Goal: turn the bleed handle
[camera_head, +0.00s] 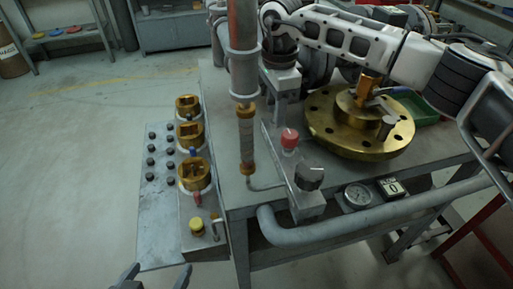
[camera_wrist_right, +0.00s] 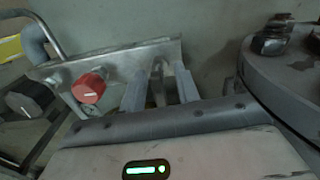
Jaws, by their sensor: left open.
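My right gripper (camera_wrist_right: 160,92) points down beside the metal plate (camera_wrist_right: 110,62) that carries the red knob (camera_wrist_right: 88,88). Its two fingers stand apart, with a narrow grey metal piece (camera_wrist_right: 158,78) between them. This piece may be the bleed handle; I cannot tell for sure, nor whether a finger touches it. In the head view the right gripper (camera_head: 280,108) is just behind the red knob (camera_head: 290,138) and seen from the side. My left gripper (camera_head: 157,276) is open and empty at the bottom edge, below the valve panel.
A dark knob (camera_head: 309,176) sits in front of the red one. A brass flange (camera_head: 350,135) lies right on the bench, under my right arm. A vertical pipe (camera_head: 243,70), a gauge (camera_head: 357,195) and a panel with brass valves (camera_head: 193,176) stand nearby. The floor at left is free.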

